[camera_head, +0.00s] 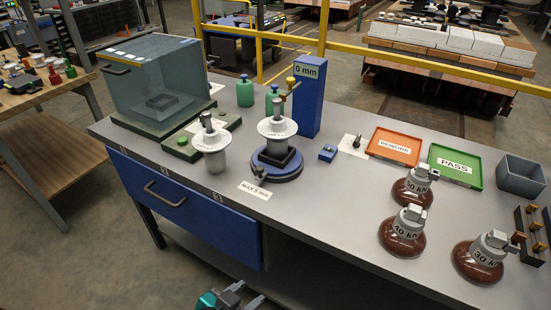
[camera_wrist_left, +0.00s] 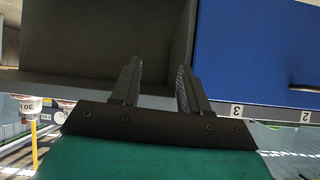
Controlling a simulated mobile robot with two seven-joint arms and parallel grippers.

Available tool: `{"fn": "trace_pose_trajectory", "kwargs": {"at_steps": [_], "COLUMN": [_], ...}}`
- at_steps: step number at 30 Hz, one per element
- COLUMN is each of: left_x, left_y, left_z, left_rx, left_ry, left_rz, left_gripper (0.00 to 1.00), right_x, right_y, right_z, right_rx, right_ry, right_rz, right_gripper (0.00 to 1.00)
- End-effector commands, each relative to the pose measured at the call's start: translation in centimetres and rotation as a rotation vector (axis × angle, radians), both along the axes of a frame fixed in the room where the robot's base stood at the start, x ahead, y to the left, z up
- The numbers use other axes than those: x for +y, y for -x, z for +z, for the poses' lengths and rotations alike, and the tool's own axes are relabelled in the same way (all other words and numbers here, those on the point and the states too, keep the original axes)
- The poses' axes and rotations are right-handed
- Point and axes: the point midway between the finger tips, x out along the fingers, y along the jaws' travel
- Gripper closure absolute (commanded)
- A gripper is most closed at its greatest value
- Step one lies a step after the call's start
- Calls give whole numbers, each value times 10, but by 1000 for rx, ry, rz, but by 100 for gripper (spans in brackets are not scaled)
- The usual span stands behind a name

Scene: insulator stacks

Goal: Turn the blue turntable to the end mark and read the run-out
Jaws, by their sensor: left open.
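The blue turntable (camera_head: 278,173) stands on the grey bench, with a dark handle sticking out at its front left. A white insulator stack (camera_head: 278,143) sits upright on it over a dark square block. A blue column (camera_head: 308,105) labelled "0 mm" stands behind, and a brass-tipped arm (camera_head: 289,88) reaches from it above the stack. A "MAX 3 mm" label (camera_head: 255,190) lies in front. My left gripper (camera_head: 248,295) is low in front of the bench, below the top. In the left wrist view its fingers (camera_wrist_left: 160,78) are apart and empty. My right gripper is not in view.
A second white insulator (camera_head: 214,152) stands left of the turntable, near a glass box (camera_head: 155,80). Brown insulators (camera_head: 403,232) stand at right, before the orange REWORK tray (camera_head: 394,155) and green PASS tray (camera_head: 430,165). A blue drawer (camera_head: 185,202) fronts the bench.

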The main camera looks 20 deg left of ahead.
Motion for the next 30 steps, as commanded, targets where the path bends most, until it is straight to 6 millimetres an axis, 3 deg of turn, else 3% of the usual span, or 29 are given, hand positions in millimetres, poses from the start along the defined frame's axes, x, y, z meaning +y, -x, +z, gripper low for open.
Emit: {"fn": "trace_pose_trajectory", "kwargs": {"at_steps": [5, 12, 18, 21, 25, 30], "left_x": [25, 70, 88, 92, 94, 94], "left_y": [-25, -81, -113, -122, -128, -135], "left_z": [9, 54, 96, 111, 122, 127], "left_rx": [-142, -436, -548, -547, -526, -514], "left_ry": [-359, -1381, -2244, -2565, -2814, -2896], "left_rz": [-169, -561, -793, -857, -900, -912], "left_gripper": [55, 55, 55, 55, 55, 55], "right_x": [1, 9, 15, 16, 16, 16], "right_y": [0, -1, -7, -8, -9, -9], "right_z": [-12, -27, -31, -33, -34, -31], "right_rx": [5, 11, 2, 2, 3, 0], "right_ry": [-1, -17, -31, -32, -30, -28], "right_rz": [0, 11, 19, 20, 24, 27], "right_gripper": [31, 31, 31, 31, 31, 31]}}
